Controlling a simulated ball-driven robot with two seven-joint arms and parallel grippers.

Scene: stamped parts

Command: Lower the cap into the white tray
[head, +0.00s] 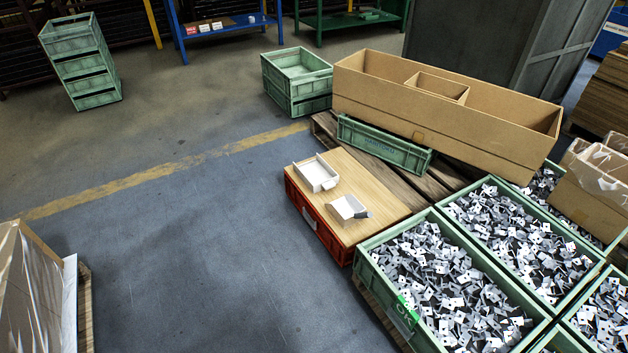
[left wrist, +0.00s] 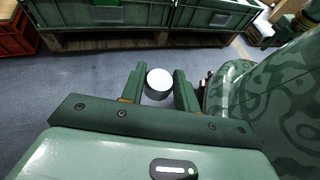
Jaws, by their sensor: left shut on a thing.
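A round cap with a pale, whitish top (left wrist: 159,81) is between the fingers of my left gripper (left wrist: 159,92) in the left wrist view. The gripper is shut on it, and floor shows behind. The cap's lower side is partly hidden. In the head view a white tray (head: 316,174) lies on a wooden board. A second white, open container (head: 347,207) lies nearer, with a dark grey piece (head: 363,214) at its right side. I cannot tell from the head view which is the task's tray. Neither gripper shows in the head view.
The wooden board (head: 376,196) tops a red crate (head: 317,228). Green crates full of metal parts (head: 372,268) stand to its right. A long cardboard box (head: 440,125) stands behind. Open floor (head: 200,250) lies left. A red crate also shows in the left wrist view (left wrist: 14,32).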

